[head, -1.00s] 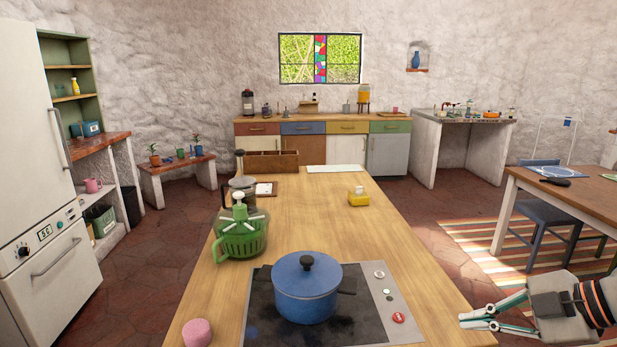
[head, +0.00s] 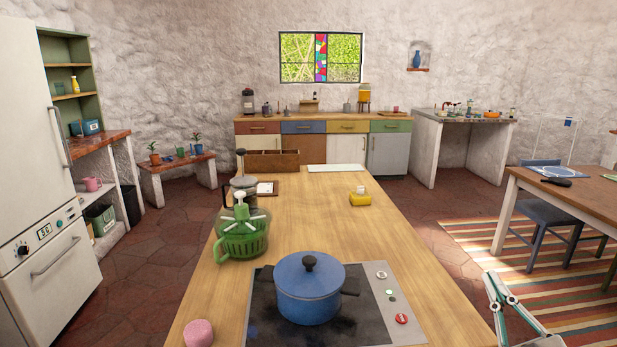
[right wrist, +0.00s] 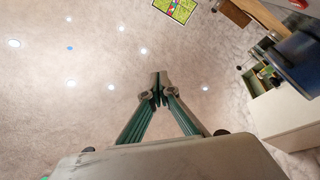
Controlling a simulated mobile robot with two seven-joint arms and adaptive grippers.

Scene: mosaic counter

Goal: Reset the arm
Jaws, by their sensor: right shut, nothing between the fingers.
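My right gripper (head: 492,277) shows at the lower right of the head view, to the right of the wooden counter and pointing up. Its fingers are together with nothing between them. The right wrist view shows the same gripper (right wrist: 157,88) with its fingertips meeting, seen against the pale wall or ceiling. My left gripper is in neither view. A blue pot (head: 308,290) with its lid on stands on the black cooktop (head: 262,322) of the counter (head: 325,228), apart from my right gripper.
A green basket-like container (head: 241,236), a glass press (head: 243,186), a yellow item (head: 360,197) and a pink item (head: 198,333) stand on the counter. A dining table (head: 570,192) with a blue chair (head: 541,210) is at the right.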

